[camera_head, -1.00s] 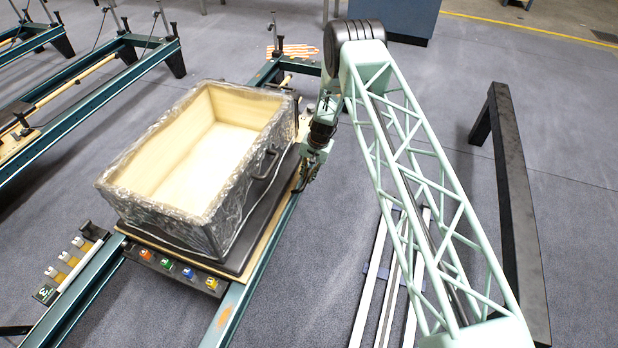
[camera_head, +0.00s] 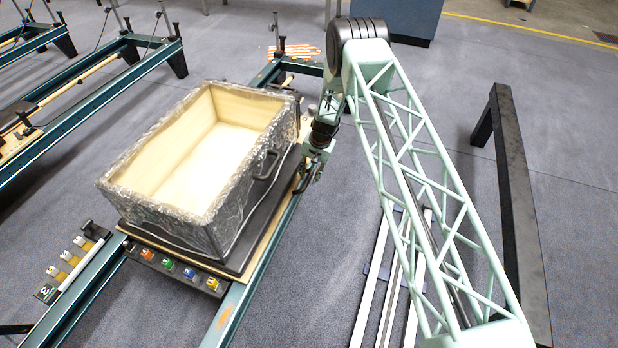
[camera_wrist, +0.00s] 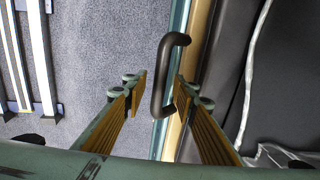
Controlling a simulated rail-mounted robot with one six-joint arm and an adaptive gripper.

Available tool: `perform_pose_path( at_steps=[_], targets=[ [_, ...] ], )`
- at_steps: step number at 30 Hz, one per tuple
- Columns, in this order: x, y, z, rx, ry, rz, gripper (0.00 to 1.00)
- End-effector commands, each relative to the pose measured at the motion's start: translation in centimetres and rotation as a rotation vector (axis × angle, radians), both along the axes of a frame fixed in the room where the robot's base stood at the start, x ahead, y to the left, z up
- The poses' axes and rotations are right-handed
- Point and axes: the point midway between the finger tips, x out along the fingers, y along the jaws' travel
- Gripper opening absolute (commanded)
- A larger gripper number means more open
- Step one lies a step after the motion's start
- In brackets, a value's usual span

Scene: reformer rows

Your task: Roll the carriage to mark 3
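The carriage (camera_head: 237,262) is a black padded platform with a wooden edge, lying across green rails (camera_head: 236,302). An open box (camera_head: 190,207) wrapped in clear film rests on it. A plate marked 3 (camera_head: 47,292) sits at the near left rail, beside a strip with several yellow tabs. My gripper (camera_head: 306,180) is low at the carriage's right side. In the wrist view, my gripper (camera_wrist: 160,82) is open, with its fingers on either side of a black handle (camera_wrist: 158,85) beside the carriage's wooden edge. Visible gaps separate the fingers and handle; actual contact is unclear.
Colored tabs (camera_head: 168,264) line the carriage's front edge. White rails (camera_head: 390,280) lie on the floor to the right, with a black beam (camera_head: 515,190) beyond them. Other green reformer frames (camera_head: 90,85) stand at left. Near rails ahead of the carriage look clear.

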Motion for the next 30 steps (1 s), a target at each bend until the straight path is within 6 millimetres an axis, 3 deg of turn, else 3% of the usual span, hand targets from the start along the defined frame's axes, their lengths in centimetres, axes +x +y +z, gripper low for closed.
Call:
perform_pose_path(
  at_steps=[30],
  targets=[
    [-0.7,-1.8,10.0,0.0,-0.002,0.0,0.26]
  ],
)
